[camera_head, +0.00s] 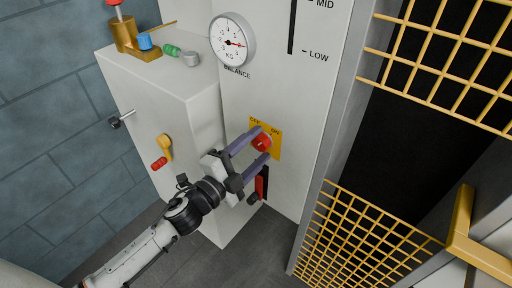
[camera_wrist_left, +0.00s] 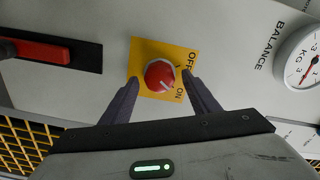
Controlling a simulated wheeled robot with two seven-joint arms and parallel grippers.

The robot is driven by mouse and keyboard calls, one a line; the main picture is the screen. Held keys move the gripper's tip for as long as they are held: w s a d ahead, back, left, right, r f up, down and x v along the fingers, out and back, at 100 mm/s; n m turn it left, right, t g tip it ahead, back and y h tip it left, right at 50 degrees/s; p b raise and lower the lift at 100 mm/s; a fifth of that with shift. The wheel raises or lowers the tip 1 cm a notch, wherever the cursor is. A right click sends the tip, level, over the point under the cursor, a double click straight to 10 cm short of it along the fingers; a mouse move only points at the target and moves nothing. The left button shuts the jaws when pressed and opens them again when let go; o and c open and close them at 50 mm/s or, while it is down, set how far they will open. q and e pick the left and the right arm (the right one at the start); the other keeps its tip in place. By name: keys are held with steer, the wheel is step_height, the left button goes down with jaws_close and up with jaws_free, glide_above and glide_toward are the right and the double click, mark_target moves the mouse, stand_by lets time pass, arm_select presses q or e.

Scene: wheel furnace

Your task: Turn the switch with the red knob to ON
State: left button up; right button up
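The red knob (camera_head: 262,142) sits on a yellow plate (camera_head: 275,152) marked OFF and ON, low on the white panel. In the left wrist view the red knob (camera_wrist_left: 160,75) shows a white pointer line slanting toward the lower right, on its yellow plate (camera_wrist_left: 148,47). My left gripper (camera_head: 251,149) is open, its two purple-grey fingers spread on either side of the knob. In the left wrist view the left gripper (camera_wrist_left: 162,92) shows gaps between both fingers and the knob; I cannot tell any contact. My right gripper is not in view.
A red-handled slot lever (camera_head: 261,184) is just below the knob. A round balance gauge (camera_head: 232,40) is above. A white box with a yellow-and-red lever (camera_head: 163,150) stands left. Yellow grating (camera_head: 360,235) and a dark opening lie right.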

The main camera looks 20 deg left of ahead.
arm_select(q)
steer(key=v, duration=1)
steer(key=shift+s+b, duration=0.15)
steer(key=shift+b, duration=0.2)
steer(key=shift+a, duration=0.1)
steer(key=s+d+f+n+g+y+p, duration=0.3)
steer(key=s+f+n+g, duration=0.5)
steer(key=s+f+n, duration=0.7)
step_height(320, 180, down, 5)
steer(key=shift+s+d+r+n+y, duration=0.15)
steer(key=shift+s+d+n+y, duration=0.2)
steer(key=shift+s+n, duration=0.1)
